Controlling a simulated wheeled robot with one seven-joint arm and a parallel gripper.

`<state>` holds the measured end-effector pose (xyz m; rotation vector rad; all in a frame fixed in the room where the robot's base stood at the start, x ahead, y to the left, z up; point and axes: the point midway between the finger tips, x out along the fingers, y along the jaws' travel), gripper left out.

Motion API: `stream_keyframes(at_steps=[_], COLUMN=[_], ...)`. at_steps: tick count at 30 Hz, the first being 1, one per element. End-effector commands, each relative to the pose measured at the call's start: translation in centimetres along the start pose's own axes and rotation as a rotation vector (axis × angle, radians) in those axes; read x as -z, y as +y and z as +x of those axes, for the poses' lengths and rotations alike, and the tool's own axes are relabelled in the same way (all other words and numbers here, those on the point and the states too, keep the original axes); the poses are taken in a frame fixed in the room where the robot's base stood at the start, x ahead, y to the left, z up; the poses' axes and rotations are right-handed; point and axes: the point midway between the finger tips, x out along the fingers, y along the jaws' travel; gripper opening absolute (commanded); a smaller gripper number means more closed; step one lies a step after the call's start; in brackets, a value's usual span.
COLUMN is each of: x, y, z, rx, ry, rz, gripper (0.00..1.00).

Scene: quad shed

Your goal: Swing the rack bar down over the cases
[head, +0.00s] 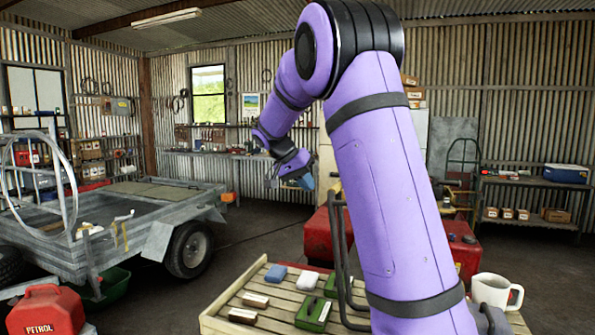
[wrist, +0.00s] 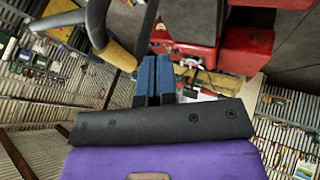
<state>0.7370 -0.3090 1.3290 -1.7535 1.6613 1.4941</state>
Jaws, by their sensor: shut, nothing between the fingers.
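The rack bar (head: 340,235) is a dark bent tube standing raised beside the slatted wooden rack (head: 232,297), partly hidden by my arm. On the slats lie a green case (head: 313,313), a blue block (head: 275,273), a white block (head: 308,280) and small brown boxes (head: 255,299). My gripper (head: 300,181) is beyond the rack in the head view, above the floor and apart from the bar in the picture. In the wrist view its blue fingers (wrist: 154,78) are together and empty. A curved grey-and-yellow tube (wrist: 98,28) passes close to them; I cannot tell whether it is the rack bar.
Red bodywork (head: 318,240) stands behind the rack. A grey trailer (head: 110,225) and a red petrol can (head: 45,311) are at the left. Open floor (head: 255,245) lies between trailer and rack.

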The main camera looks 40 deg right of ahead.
Motion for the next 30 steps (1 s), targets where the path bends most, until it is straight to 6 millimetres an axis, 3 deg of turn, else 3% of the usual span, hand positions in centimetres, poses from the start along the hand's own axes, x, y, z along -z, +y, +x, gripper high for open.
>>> stream_keyframes(at_steps=[9,30], x=[-0.1,0.7], y=[3.1,4.5], z=[2.0,2.2], rx=[0.002,0.037], ry=[0.001,-0.006], rz=[0.0,0.017], gripper=[0.0,0.0])
